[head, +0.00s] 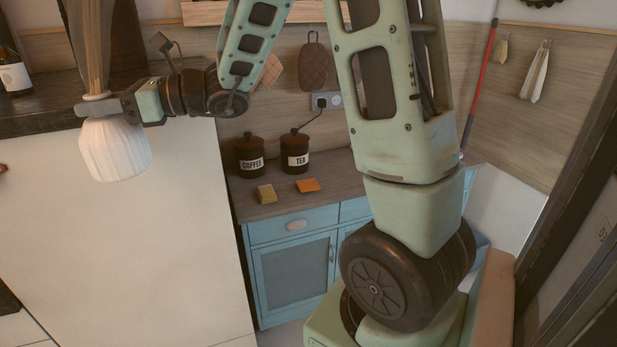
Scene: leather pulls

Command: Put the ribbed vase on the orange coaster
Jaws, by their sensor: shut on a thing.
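The ribbed vase (115,149) is white, with thin brown sticks standing up out of its neck. My gripper (97,104) is shut on the vase at its neck and holds it upright, in front of the pale panel at the left. The vase's underside shows no support beneath it in this view. The orange coaster (308,185) lies flat on the wooden counter, well to the right of and lower in the picture than the vase. Its top is bare.
A yellowish sponge-like block (266,194) lies left of the coaster. A coffee canister (250,155) and a tea canister (295,153) stand behind them. The wooden counter (340,184) is clear right of the coaster. A dark shelf (40,113) with a bottle (14,73) is at left.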

